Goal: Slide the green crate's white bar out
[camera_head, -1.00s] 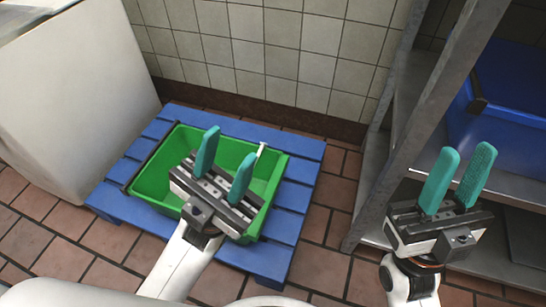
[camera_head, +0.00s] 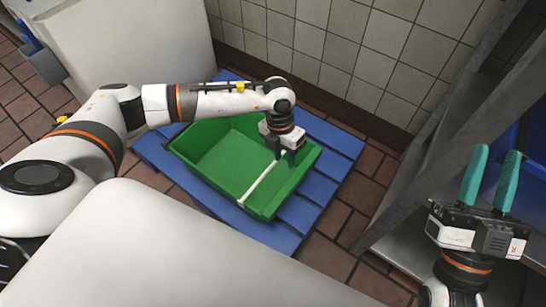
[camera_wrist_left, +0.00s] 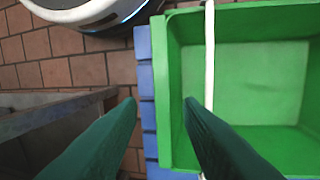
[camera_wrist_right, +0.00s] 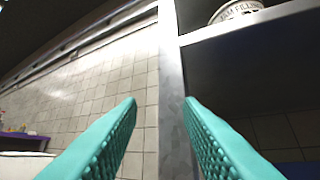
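The green crate (camera_head: 225,150) sits on a blue pallet (camera_head: 280,238); it also shows in the left wrist view (camera_wrist_left: 262,85). The white bar (camera_head: 262,182) lies across the crate near its right side, and in the left wrist view (camera_wrist_left: 209,55) it runs parallel to the crate's near wall. My left gripper (camera_head: 284,160) points down over the far end of the bar. In the left wrist view, its open fingers (camera_wrist_left: 159,104) straddle the crate's rim, with one fingertip beside the bar; contact cannot be told. My right gripper (camera_head: 496,158) is open and empty by the shelf.
A grey metal shelf (camera_head: 440,165) with a blue bin (camera_head: 518,185) stands at the right. A tiled wall (camera_head: 340,45) is behind the pallet, and a white cabinet (camera_head: 125,45) is at the back left. Brick-coloured floor (camera_head: 352,228) is clear between pallet and shelf.

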